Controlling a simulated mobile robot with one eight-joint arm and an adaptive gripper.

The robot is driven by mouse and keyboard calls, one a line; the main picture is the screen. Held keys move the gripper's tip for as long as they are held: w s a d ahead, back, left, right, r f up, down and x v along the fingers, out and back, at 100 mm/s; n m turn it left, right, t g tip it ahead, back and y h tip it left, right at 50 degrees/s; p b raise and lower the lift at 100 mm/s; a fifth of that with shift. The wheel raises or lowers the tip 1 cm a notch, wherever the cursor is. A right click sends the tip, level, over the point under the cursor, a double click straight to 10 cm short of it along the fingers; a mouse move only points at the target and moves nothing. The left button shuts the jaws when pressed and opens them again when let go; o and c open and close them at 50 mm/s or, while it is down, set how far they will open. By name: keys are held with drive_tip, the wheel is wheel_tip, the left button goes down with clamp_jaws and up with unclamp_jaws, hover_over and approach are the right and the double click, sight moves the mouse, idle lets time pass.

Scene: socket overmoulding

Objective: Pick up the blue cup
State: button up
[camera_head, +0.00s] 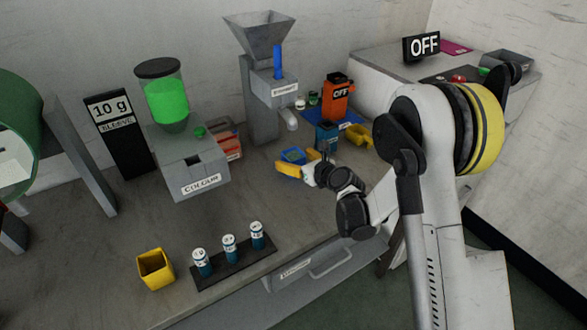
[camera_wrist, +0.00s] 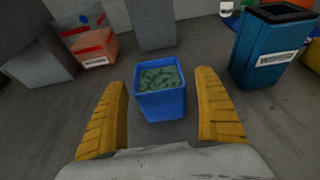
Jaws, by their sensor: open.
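The blue cup (camera_wrist: 160,103) stands upright on the grey table in the wrist view, with dark green granules (camera_wrist: 160,78) inside. My gripper (camera_wrist: 163,100) is open, one yellow finger on each side of the cup, with visible gaps on both sides. In the head view my gripper (camera_head: 300,166) is low over the table. The cup (camera_head: 292,155) shows there partly, behind a yellow finger.
A blue labelled bin (camera_wrist: 265,50) stands to the right of the cup, and an orange box (camera_wrist: 95,47) lies to the left. A grey column (camera_wrist: 152,22) stands behind. In the head view, a yellow cup (camera_head: 155,269) and a rack of several vials (camera_head: 235,268) are nearer the front.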

drive_tip(key=shift+w+a+f, duration=0.1)
drive_tip(key=shift+w+a, duration=0.15)
drive_tip(key=shift+w, duration=0.1)
drive_tip(key=shift+c, duration=0.2)
drive_tip(key=c, duration=1.3)
